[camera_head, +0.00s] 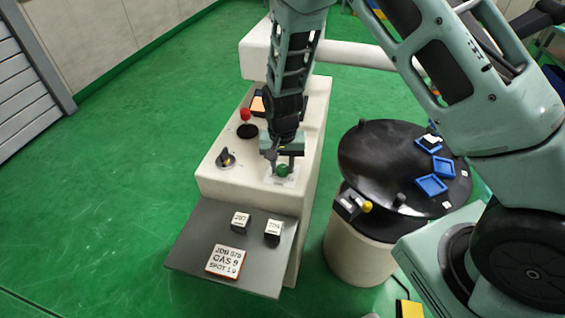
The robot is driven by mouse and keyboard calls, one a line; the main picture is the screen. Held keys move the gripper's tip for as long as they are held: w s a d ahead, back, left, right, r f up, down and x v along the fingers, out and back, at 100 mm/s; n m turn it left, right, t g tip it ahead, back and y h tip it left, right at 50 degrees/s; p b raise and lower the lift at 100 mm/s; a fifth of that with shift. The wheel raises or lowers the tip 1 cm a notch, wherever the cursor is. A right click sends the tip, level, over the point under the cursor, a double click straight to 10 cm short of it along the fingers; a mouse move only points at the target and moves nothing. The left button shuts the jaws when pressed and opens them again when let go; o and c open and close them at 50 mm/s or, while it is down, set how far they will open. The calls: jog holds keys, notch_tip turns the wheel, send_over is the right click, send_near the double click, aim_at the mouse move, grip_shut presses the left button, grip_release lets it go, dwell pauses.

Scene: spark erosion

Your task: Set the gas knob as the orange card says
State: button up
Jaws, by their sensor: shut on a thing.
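The card (225,261) with an orange edge lies on the grey shelf in front of the white machine. Its print seems to read "JOB 578, GAS 9, SPOT 10", but the small digits are hard to be sure of. My gripper (283,165) points down over the machine's top panel and is shut on a green knob (283,171) on a pale plate. A black knob (226,158) with a pointer sits to its left on the same panel. The scale marks around both knobs are too small to read, and my arm hides part of the panel.
Two small labelled blocks (240,221) stand on the grey shelf (190,252). A red button (245,114) is farther back on the panel.

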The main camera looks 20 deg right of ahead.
aim_at(282, 168)
jog(key=shift+r+m, duration=0.1)
jog(key=shift+m, duration=0.5)
jog(key=o, duration=1)
jog(key=shift+c, duration=0.2)
notch_tip(282, 168, up, 17)
jog(key=shift+r+b, duration=0.15)
jog(key=shift+b, duration=0.15)
